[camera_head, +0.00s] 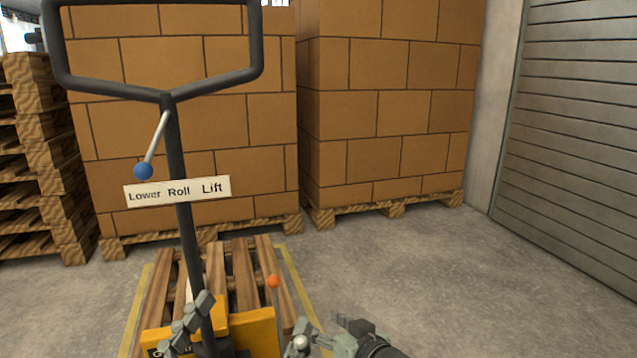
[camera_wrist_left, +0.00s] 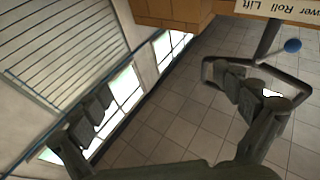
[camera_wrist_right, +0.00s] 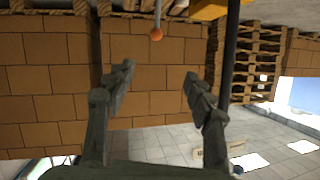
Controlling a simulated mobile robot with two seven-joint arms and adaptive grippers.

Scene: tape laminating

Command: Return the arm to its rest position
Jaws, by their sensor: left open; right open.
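My left gripper (camera_head: 190,322) is low in the head view, in front of the dark post of the pallet jack. In the left wrist view its fingers (camera_wrist_left: 165,90) are spread with nothing between them. My right gripper (camera_head: 304,338) is at the bottom centre of the head view, its arm coming in from the lower right. In the right wrist view its fingers (camera_wrist_right: 158,76) are apart and empty. An orange-knobbed lever (camera_wrist_right: 156,34) shows beyond them; the knob also shows in the head view (camera_head: 273,282). No contact with it is visible.
The pallet jack's handle (camera_head: 166,96) rises close in front, with a blue-knobbed lever (camera_head: 143,171) and a "Lower Roll Lift" sign (camera_head: 178,191). A wooden pallet (camera_head: 240,265) lies beyond its yellow body. Stacked boxes (camera_head: 385,100) stand behind. Floor at the right (camera_head: 450,270) is clear.

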